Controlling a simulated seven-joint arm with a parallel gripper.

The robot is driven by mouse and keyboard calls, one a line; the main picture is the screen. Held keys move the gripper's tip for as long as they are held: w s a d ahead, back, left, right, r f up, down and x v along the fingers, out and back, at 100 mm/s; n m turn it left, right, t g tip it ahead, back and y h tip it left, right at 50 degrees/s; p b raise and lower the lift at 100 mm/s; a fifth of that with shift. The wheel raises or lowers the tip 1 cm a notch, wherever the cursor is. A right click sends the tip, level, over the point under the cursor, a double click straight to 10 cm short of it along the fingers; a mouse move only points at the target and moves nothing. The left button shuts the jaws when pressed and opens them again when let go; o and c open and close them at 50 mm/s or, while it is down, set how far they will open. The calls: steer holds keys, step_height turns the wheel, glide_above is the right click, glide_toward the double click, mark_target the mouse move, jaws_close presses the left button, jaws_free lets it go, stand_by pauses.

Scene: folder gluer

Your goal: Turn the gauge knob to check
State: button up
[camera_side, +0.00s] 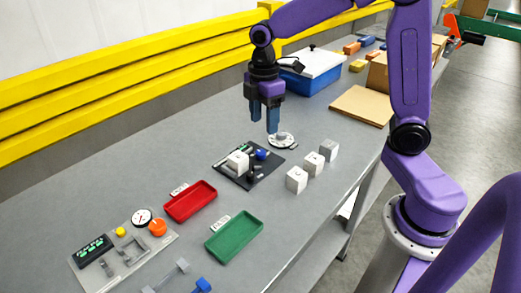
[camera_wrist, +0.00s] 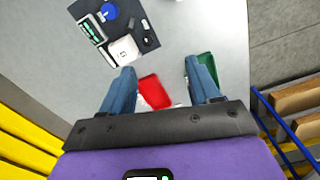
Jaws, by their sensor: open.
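In the side view, the grey panel (camera_side: 130,262) at the lower left carries a round white dial gauge (camera_side: 142,216). An orange knob (camera_side: 157,228) sits beside the dial, with a yellow button (camera_side: 120,231) and a green-lit display (camera_side: 92,250) nearby. My gripper (camera_side: 264,123) is open and empty, pointing down above the table, far from that panel. It hangs near a black plate (camera_side: 225,165) that holds a white block (camera_side: 238,162) and a blue knob (camera_side: 261,154). In the wrist view, the blue knob (camera_wrist: 108,12) and white block (camera_wrist: 124,48) lie beyond my open fingers (camera_wrist: 163,82).
A red tray (camera_side: 190,212) and a green tray (camera_side: 234,252) lie between the black plate and the panel. A white disc (camera_side: 281,140) sits just below my gripper. Several white and grey cubes (camera_side: 297,179) stand to its right. A yellow rail (camera_side: 130,75) runs behind the table.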

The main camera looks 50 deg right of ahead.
steer(key=n, duration=0.1)
glide_above(260, 152)
steer(key=f, duration=0.1)
step_height(260, 152, down, 18)
steer(key=shift+d+r, duration=0.1)
stand_by(0.4)
steer(key=c, duration=1)
